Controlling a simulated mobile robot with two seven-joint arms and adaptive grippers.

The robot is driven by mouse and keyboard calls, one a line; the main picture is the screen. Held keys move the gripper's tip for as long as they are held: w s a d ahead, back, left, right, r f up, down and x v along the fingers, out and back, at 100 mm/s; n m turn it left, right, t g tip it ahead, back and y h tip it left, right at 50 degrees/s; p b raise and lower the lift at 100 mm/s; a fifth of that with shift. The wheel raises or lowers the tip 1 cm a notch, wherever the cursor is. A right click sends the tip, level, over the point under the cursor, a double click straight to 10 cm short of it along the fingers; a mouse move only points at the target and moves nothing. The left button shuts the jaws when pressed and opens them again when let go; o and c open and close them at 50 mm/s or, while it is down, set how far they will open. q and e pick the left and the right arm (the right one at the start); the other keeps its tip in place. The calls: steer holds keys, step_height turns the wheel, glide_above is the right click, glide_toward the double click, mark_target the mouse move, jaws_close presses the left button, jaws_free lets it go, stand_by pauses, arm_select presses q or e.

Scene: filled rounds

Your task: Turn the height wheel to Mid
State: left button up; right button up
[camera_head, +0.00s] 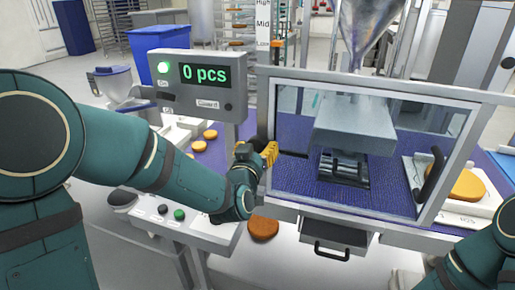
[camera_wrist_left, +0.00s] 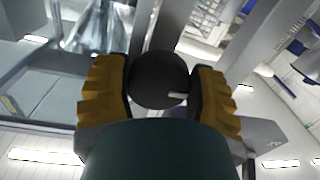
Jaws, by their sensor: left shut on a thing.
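The height wheel (camera_wrist_left: 158,78) is a dark round knob with a short white mark near its lower right edge. In the left wrist view it sits between the two yellow fingers of my left gripper (camera_wrist_left: 162,90), which is shut on it. In the head view my left gripper (camera_head: 269,153) is at the left edge of the guard frame, and it mostly hides the wheel. A white scale (camera_head: 263,24) above reads High, Mid and Low from top to bottom. My right gripper is out of view.
A grey box with a green display (camera_head: 205,75) reads "0 pcs". The clear guard (camera_head: 300,180) with its metal frame stands right of my left gripper, before a steel hopper (camera_head: 362,35). Brown rounds lie near a blue belt. A bench scale (camera_head: 470,205) stands at right.

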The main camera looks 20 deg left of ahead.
arm_select(q)
steer(key=shift+m, duration=0.5)
steer(key=shift+c, duration=0.2)
steer(key=m+b, duration=0.1)
steer(key=m, duration=0.1)
steer(key=shift+f+m, duration=0.1)
steer(key=shift+m, duration=0.2)
steer(key=m+b, duration=0.1)
steer(key=m, duration=0.8)
steer(key=shift+a+t+h+b, duration=0.15)
steer(key=shift+t+h+b, duration=0.15)
steer(key=shift+m+h, duration=0.3)
steer(key=shift+m, duration=2.3)
steer(key=shift+a+m, duration=0.1)
steer(key=shift+m, duration=0.4)
steer(key=o, duration=1.2)
steer(key=shift+w, duration=0.1)
steer(key=shift+o, duration=0.2)
steer(key=shift+r, duration=0.2)
